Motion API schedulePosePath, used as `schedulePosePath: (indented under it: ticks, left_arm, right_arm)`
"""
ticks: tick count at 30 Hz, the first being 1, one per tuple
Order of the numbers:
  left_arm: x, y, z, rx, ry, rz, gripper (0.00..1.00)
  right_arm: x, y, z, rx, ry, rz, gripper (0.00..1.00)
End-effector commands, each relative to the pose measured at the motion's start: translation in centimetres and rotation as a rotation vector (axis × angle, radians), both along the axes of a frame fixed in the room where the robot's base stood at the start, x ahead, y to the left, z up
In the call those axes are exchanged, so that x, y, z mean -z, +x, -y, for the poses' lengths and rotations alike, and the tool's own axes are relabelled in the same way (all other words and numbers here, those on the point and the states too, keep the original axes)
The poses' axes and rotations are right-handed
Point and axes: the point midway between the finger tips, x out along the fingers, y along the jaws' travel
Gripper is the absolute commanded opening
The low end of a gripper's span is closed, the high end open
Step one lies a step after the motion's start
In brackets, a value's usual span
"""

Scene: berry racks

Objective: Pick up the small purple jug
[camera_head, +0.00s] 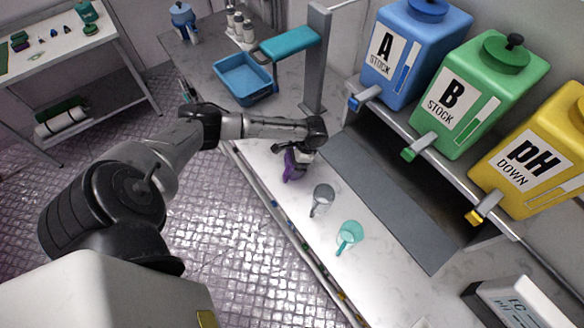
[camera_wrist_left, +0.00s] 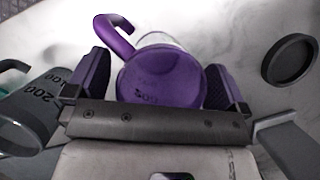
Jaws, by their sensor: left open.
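The small purple jug (camera_head: 292,166) stands on the pale bench, partly hidden by my left gripper (camera_head: 296,150). In the left wrist view, the purple jug (camera_wrist_left: 160,76) sits between the two dark finger pads of my left gripper (camera_wrist_left: 155,84), with its curved handle toward the upper left. The fingers are open, one on each side of the jug. A gap shows beside the left pad; the right pad is very near the jug wall. My right gripper is not in view.
A grey jug (camera_head: 322,197) and a teal jug (camera_head: 349,236) stand near the purple one along the bench. Large stock tanks, blue (camera_head: 405,60), green (camera_head: 470,110) and yellow (camera_head: 535,150), stand on a shelf behind. A blue tray (camera_head: 244,80) lies farther back. A dark disc (camera_wrist_left: 289,60) lies right of the jug.

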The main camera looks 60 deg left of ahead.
Motion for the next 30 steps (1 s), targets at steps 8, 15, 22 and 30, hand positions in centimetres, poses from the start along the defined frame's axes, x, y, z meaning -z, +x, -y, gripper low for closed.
schedulePosePath:
  ticks: [8,15,22,30]
  left_arm:
    - [0.09,-0.03,0.01,0.000,0.000,0.000,0.96]
    - [0.07,-0.02,0.01,0.000,0.000,0.000,0.73]
    - [0.06,-0.02,0.02,0.000,0.000,0.000,0.51]
    - [-0.04,-0.01,0.01,0.000,0.000,0.000,0.46]
  right_arm:
    - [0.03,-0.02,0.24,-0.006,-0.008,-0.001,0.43]
    - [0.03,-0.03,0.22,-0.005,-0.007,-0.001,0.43]
    - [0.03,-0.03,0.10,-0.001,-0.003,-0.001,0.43]
    - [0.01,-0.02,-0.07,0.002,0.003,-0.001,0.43]
